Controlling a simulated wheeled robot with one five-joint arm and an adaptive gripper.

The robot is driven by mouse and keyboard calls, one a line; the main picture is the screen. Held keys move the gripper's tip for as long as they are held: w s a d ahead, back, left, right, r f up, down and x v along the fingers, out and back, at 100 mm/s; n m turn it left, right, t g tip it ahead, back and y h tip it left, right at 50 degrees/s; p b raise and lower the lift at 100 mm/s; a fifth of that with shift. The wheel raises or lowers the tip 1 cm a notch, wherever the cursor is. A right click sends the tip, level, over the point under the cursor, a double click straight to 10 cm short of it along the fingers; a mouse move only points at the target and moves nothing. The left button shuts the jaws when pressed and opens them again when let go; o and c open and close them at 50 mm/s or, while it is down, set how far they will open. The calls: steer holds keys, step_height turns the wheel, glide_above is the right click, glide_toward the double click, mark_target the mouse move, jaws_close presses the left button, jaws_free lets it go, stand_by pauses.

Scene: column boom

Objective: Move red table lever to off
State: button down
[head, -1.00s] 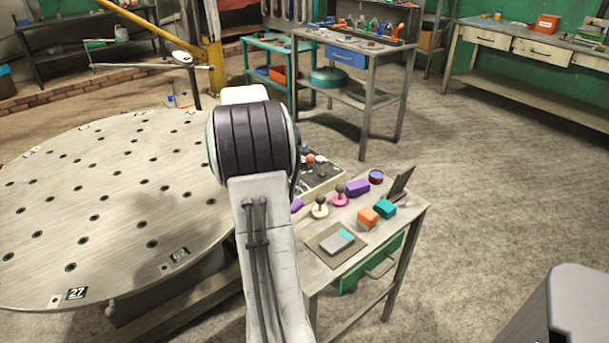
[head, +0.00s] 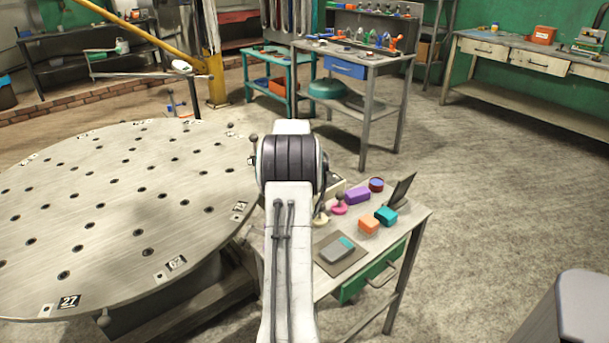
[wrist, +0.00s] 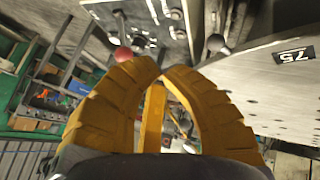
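A red ball knob on a lever (wrist: 123,54) shows in the wrist view, just up and left of my fingertips, at the edge of a grey control panel (wrist: 150,20). My gripper (wrist: 161,68) has yellow fingers that curve together until their tips meet or nearly meet. Nothing shows held between them, and the red knob is outside the fingers. In the head view my arm hides the gripper, the red knob and most of the panel. Whether the lever stands at on or off cannot be read.
A dark ball knob (wrist: 215,43) is right of my fingertips, beside the large round perforated table (head: 110,200). Open floor lies to the right.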

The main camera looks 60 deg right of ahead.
steer(key=p+x, duration=0.1)
steer(key=x, duration=0.9)
steer(key=shift+s+d+r+p, duration=0.1)
steer(key=shift+d+r+p, duration=0.1)
steer(key=shift+p, duration=0.15)
steer(key=shift+s+d+r+p, duration=0.15)
steer(key=shift+d+p, duration=0.2)
steer(key=shift+d, duration=0.4)
steer(key=shift+s+d+r+p, duration=0.1)
steer(key=shift+d+p, duration=0.25)
steer(key=shift+d, duration=0.4)
steer(key=shift+d, duration=0.1)
